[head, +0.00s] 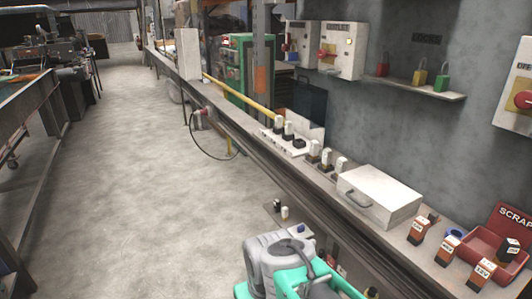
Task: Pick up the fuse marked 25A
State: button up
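White-topped fuse-like pieces with dark bases stand along the grey ledge. Two (288,128) are at the pale strip holder, and several more (314,148) stand nearer, left of the white case. Their markings are too small to read, so I cannot tell which is 25A. Orange, white and black labelled blocks (418,230) stand at the near right; their labels are also unclear. My grey and teal arm parts fill the bottom middle. I cannot make out my gripper's fingers. A small dark and white piece (285,213) shows beyond the arm, and I cannot tell what it is.
A white case (380,196) with a grey handle sits on the ledge. A red scrap bin (480,251) holds a dark block at right. Wall boxes (340,48) and a shelf with padlocks (420,84) are above. Open concrete floor (150,180) lies left.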

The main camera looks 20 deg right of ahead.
aim_at(327, 155)
jog(key=u, duration=0.35)
jog(key=i, duration=1.75)
jog(key=z, duration=0.45)
